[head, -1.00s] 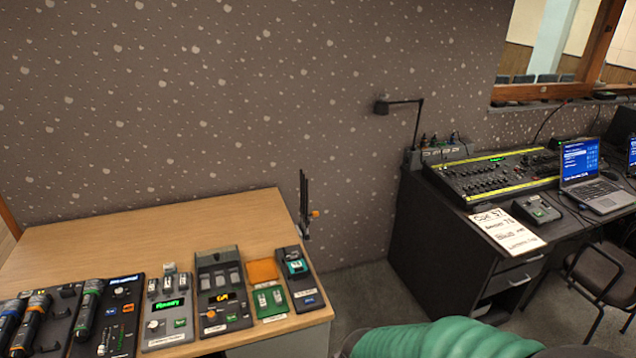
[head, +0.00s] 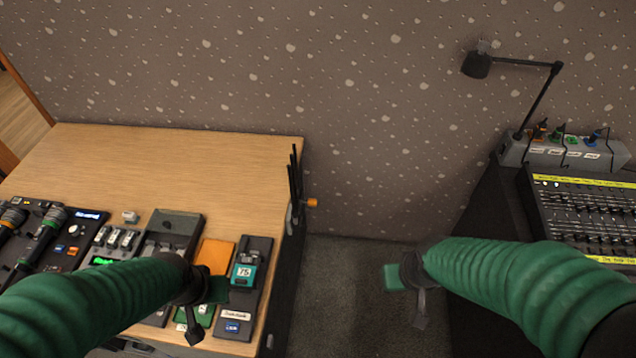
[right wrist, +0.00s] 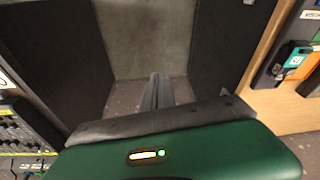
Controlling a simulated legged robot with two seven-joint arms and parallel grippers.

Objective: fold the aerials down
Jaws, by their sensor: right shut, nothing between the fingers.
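The aerials (head: 293,182) are thin black rods standing upright, close together, at the right edge of the wooden desk. An orange knob (head: 312,202) sticks out beside their base. My left gripper (head: 193,333) hangs over the devices at the front of the desk, left of the aerials; its jaw opening cannot be made out. My right gripper (head: 421,312) is over the gap between the desks, to the right of the aerials and apart from them. In the right wrist view its fingers (right wrist: 156,92) are together and empty. The aerials cannot be made out there.
The wooden desk (head: 200,155) holds several devices along its front, including a teal pack (head: 245,272). A dark desk at the right carries a mixing console (head: 590,215), a grey box (head: 565,150) and a lamp (head: 478,65). Bare carpet (head: 345,275) lies between the desks.

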